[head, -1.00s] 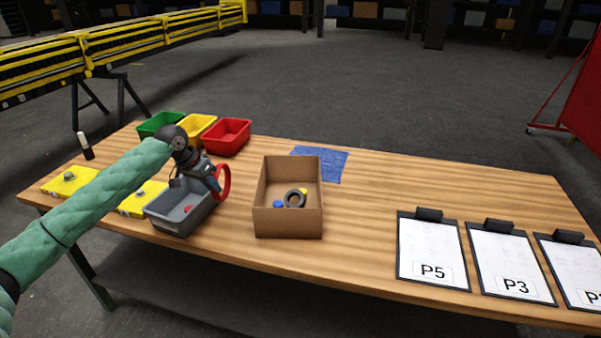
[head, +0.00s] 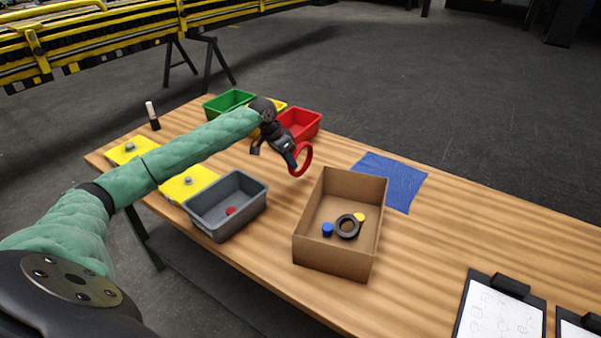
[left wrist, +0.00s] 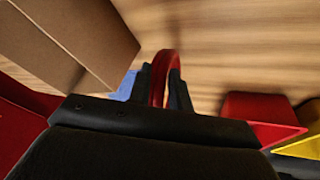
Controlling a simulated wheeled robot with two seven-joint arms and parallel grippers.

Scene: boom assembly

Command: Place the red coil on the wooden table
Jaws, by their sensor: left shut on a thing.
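The red coil (head: 302,159) is a thin red ring held by my left gripper (head: 292,158). In the left wrist view the coil (left wrist: 166,70) stands between the two dark fingers (left wrist: 163,88), which are shut on it. In the head view the coil is between the red bin and the cardboard box, over the wooden table (head: 265,178). I cannot tell whether its lower edge touches the table. My right gripper is not in view.
The cardboard box (head: 313,256) holds a black ring and blue and yellow pieces. A grey bin (head: 222,223) with a red piece stands to its left. Green (head: 225,104) and red (head: 303,122) bins stand behind. A blue cloth (head: 400,180) lies at right.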

